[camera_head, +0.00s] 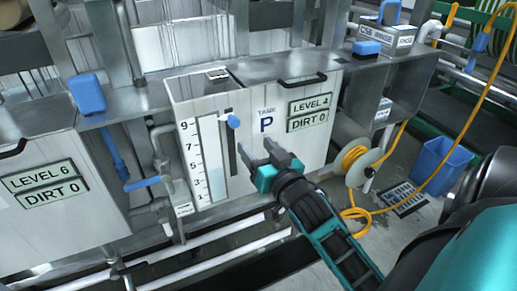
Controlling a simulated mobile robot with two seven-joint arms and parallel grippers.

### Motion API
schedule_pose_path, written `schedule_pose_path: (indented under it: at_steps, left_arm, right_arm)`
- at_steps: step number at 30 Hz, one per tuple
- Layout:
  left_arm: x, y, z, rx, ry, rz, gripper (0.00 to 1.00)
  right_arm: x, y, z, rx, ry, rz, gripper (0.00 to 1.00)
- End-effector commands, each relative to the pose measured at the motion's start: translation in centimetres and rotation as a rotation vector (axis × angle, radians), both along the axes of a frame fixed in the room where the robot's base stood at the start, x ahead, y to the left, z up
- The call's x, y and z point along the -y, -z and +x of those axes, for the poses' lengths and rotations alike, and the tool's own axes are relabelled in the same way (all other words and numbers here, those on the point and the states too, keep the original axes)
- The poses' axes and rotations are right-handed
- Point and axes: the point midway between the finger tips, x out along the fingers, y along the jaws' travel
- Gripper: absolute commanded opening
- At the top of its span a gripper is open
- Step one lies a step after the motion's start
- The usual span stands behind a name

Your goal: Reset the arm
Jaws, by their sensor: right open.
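My right gripper (262,158) is in the middle of the view, with its arm coming in from the lower right. Its two dark fingers are apart and nothing is between them. It hovers in front of the grey tank (195,100) marked P, just right of the tank's level slot. A blue knob (233,121) sits on that slot, above and left of the fingertips, and looks apart from them. My left gripper is out of view.
Left stands another tank (95,215) with level and dirt signs. A blue valve handle (143,184) sits between the tanks. Right are an orange hose (462,130) on a reel, a blue bin (440,165) and a rinse box (385,38). Some floor shows at lower right.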

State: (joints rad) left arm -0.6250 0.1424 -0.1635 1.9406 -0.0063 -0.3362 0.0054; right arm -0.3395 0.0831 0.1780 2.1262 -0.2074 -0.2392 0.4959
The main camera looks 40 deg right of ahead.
Motion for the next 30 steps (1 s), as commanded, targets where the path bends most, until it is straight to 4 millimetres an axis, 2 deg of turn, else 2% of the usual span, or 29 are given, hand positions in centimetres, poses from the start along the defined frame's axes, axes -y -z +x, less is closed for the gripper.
schedule_pose_path:
  at_steps: [14, 17, 20, 23, 24, 27, 30]
  left_arm:
    - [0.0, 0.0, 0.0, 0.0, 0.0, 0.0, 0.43]
    - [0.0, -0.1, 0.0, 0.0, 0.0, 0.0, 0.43]
    - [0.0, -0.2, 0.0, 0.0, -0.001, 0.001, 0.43]
    - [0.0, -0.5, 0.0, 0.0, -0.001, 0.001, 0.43]
    - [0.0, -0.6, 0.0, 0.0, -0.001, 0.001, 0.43]
    - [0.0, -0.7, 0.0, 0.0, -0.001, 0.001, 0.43]
    - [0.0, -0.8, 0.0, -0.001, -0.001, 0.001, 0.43]
  right_arm:
    - [0.0, 0.1, 0.0, -0.002, 0.0, 0.0, 0.58]
    - [-0.7, 1.3, -0.2, -0.037, -0.018, -0.007, 0.58]
    - [-2.9, 4.8, -1.2, -0.139, -0.071, -0.034, 0.58]
    - [-6.1, 9.8, -3.4, -0.28, -0.158, -0.075, 0.58]
    - [-7.5, 11.8, -4.5, -0.337, -0.197, -0.093, 0.58]
    - [-10.6, 15.9, -7.6, -0.458, -0.29, -0.131, 0.58]
    - [-12.9, 18.8, -10.4, -0.547, -0.366, -0.16, 0.58]
